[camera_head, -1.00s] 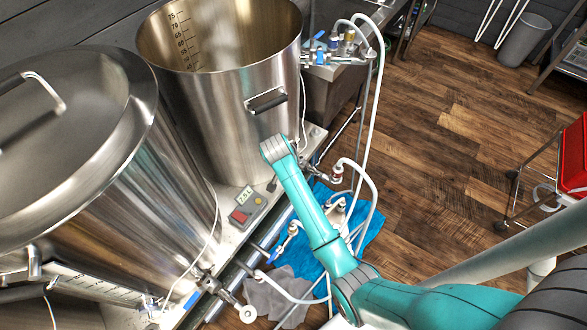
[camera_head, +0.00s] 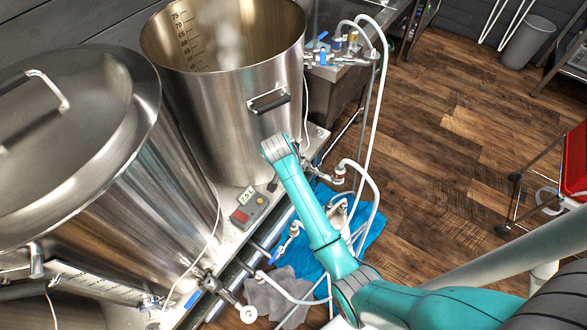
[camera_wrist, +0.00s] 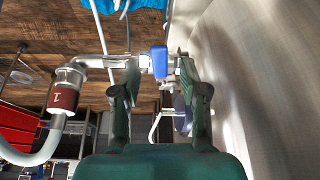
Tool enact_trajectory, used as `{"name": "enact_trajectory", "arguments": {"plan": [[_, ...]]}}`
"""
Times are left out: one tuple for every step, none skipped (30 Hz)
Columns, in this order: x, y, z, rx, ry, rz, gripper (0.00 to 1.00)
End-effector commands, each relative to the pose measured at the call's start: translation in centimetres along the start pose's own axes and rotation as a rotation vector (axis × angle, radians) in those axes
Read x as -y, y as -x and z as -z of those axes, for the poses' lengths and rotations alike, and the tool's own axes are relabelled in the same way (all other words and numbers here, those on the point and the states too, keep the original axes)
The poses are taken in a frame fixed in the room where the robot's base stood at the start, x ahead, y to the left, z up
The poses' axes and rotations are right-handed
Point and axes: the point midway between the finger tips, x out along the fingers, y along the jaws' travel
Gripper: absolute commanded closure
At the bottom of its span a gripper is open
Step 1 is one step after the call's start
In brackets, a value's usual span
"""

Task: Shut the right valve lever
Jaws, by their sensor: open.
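The right valve shows in the wrist view as a steel fitting with a blue lever (camera_wrist: 158,61). The lever stands across the pipe line in the picture. My gripper (camera_wrist: 158,70) is open, with one finger on each side of the lever. I cannot tell whether either finger touches it. A white hose with a dark red collar (camera_wrist: 63,98) joins the fitting at left. In the head view the same red-collared fitting (camera_head: 338,173) is beside the open right kettle (camera_head: 235,115); my arm hides the lever and gripper there.
The kettle wall (camera_wrist: 265,70) is close on the right in the wrist view. White hoses (camera_head: 372,190) loop beside my arm over a blue cloth (camera_head: 368,232). A lidded kettle (camera_head: 120,190) stands at left, and a control box (camera_head: 248,207) sits between. Wooden floor at right is open.

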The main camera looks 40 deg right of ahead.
Motion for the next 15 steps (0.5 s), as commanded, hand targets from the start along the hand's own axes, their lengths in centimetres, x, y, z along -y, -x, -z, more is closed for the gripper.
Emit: {"name": "enact_trajectory", "arguments": {"plan": [[0.1,0.8,0.0,-0.001,0.0,0.002,0.56],[0.1,1.2,0.0,-0.001,0.0,0.003,0.56],[0.1,2.0,0.0,-0.002,0.0,0.003,0.56],[0.1,2.6,0.0,-0.001,0.001,0.003,0.56],[0.1,3.2,0.0,-0.002,0.0,0.004,0.56],[0.1,4.0,0.0,-0.002,0.0,0.004,0.56],[0.1,4.7,0.0,-0.002,0.0,0.004,0.56],[0.1,5.2,0.0,-0.001,0.0,0.003,0.56],[0.1,6.1,0.0,-0.001,0.0,0.003,0.56],[0.1,6.6,0.0,-0.002,0.0,0.003,0.56],[0.1,7.2,0.0,-0.002,0.0,0.003,0.56],[0.1,7.8,0.0,-0.001,0.001,0.003,0.56],[0.1,8.3,0.0,-0.001,0.0,0.002,0.56],[0.1,8.8,0.0,-0.001,0.0,0.002,0.56],[0.1,9.3,0.0,-0.001,0.0,0.002,0.56]]}}
